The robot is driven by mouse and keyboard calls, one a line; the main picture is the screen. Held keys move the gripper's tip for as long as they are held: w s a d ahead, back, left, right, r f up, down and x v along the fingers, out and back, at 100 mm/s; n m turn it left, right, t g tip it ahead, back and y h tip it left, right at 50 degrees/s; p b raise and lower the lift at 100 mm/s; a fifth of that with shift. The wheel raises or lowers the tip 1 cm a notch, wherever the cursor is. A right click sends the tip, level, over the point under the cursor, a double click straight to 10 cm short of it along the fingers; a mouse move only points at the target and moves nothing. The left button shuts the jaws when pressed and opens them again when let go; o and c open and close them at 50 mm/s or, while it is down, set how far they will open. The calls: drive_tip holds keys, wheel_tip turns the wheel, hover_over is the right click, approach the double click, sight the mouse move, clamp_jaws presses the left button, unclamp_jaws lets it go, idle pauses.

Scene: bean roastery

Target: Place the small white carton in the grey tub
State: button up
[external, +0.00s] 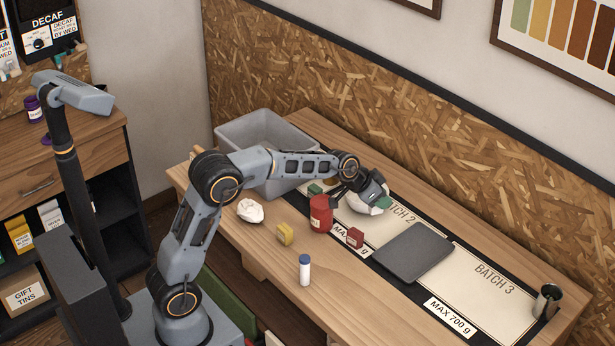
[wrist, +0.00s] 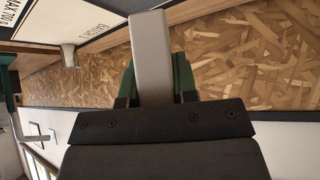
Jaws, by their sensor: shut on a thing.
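The small white carton (wrist: 150,50) shows in the wrist view as a pale upright block between the green finger pads of my gripper (wrist: 155,82). My gripper is shut on it. In the external view my gripper (external: 378,203) is over the far side of the table, around the Batch 2 area; the carton is hard to make out there, and I cannot tell its height above the table. The grey tub (external: 235,135) stands at the table's far left end, behind my arm and left of my gripper. My arm hides part of its near side, and its inside shows only partly.
A red canister (external: 321,214), red block (external: 355,237), yellow block (external: 285,235), crumpled white thing (external: 250,211) and blue-capped bottle (external: 305,270) stand along the table. A dark grey slab (external: 412,252) lies between the printed areas. A dark cup (external: 546,301) stands far right, also in the wrist view (wrist: 69,55).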

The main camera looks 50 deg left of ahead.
drive_tip(key=shift+w+a+r, duration=0.1)
drive_tip(key=shift+a+r, duration=0.1)
drive_tip(key=shift+r, duration=0.4)
drive_tip(key=shift+w+a+r, duration=0.1)
drive_tip(key=shift+a+r, duration=0.1)
drive_tip(key=shift+r, duration=0.35)
drive_tip(key=w+a+n+y+p, duration=0.1)
drive_tip(key=w+a+n+y, duration=0.15)
drive_tip(key=a, duration=0.65)
drive_tip(key=w+a+n+y, duration=0.1)
drive_tip(key=a+n+y, duration=0.15)
drive_tip(key=a, duration=0.55)
drive_tip(key=w+a+n+y+p, duration=0.15)
drive_tip(key=a+n, duration=0.25)
drive_tip(key=a, duration=0.5)
drive_tip(key=s+a+n+g+y, duration=0.2)
drive_tip(key=s+a+n, duration=0.25)
drive_tip(key=a, duration=0.85)
drive_tip(key=s+a+n+g+y, duration=0.25)
drive_tip(key=a+n, duration=0.25)
drive_tip(key=a, duration=0.8)
drive_tip(key=shift+m, duration=0.35)
wheel_tip(320, 180, down, 10)
drive_tip(key=shift+d+f+p, duration=0.15)
drive_tip(key=shift+f+p, duration=0.05)
drive_tip(key=shift+p, duration=0.25)
drive_tip(key=shift+f+p, duration=0.35)
drive_tip(key=shift+f, duration=2.05)
drive_tip(key=shift+f+b, duration=0.2)
drive_tip(key=shift+b, duration=0.15)
